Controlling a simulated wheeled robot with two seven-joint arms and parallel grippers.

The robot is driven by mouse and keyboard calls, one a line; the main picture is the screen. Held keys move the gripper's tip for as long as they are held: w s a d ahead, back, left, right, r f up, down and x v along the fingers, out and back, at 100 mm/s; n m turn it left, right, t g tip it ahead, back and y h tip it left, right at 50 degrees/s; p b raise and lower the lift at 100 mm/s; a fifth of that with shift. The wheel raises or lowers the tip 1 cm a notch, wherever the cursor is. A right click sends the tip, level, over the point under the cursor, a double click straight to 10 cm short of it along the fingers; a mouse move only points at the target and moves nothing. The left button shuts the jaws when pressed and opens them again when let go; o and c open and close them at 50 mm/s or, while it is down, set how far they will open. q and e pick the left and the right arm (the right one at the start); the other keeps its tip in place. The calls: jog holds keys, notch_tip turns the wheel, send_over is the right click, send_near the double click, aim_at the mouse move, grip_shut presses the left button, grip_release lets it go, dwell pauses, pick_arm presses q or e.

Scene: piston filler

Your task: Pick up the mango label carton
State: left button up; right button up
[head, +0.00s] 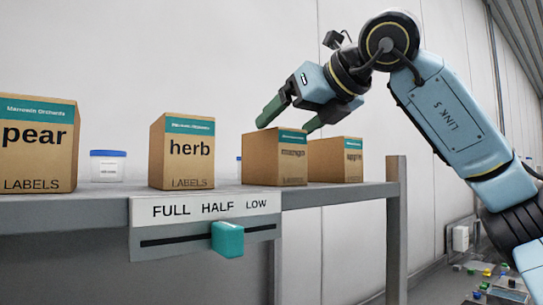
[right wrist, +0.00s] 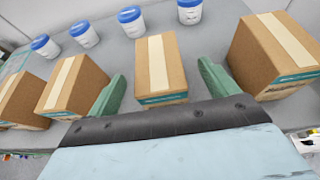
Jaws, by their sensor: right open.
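The mango label carton (head: 260,160) is a brown box with a teal band on the shelf, right of the herb carton. Its printed word is small and hard to read in the head view. In the right wrist view, the carton (right wrist: 161,60) stands in the middle, with a pale tape strip along its top. My right gripper (head: 291,118) is open, its green fingers just above the carton's top in the head view. In the right wrist view the fingers of the gripper (right wrist: 162,72) show on either side of the carton, apart from it. My left gripper is not in view.
A herb carton (head: 182,150) and a pear carton (head: 38,143) stand to the left; another carton (head: 336,159) stands close on the right. Several blue-lidded tubs (right wrist: 130,22) stand behind. A FULL/HALF/LOW slider plate (head: 170,245) hangs on the shelf edge (head: 60,218).

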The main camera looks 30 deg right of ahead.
jog(key=shift+w, duration=0.2)
jog(key=p+x, duration=0.1)
jog(key=x, duration=0.3)
jog(key=shift+w+a+p, duration=0.15)
jog(key=shift+a+p, duration=0.05)
jog(key=shift+p, duration=0.2)
jog(key=shift+w+f, duration=0.2)
jog(key=shift+w, duration=0.15)
jog(key=shift+c, duration=0.2)
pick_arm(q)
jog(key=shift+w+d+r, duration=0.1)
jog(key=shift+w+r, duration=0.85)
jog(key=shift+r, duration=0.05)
pick_arm(e)
jog(key=c, duration=1.2)
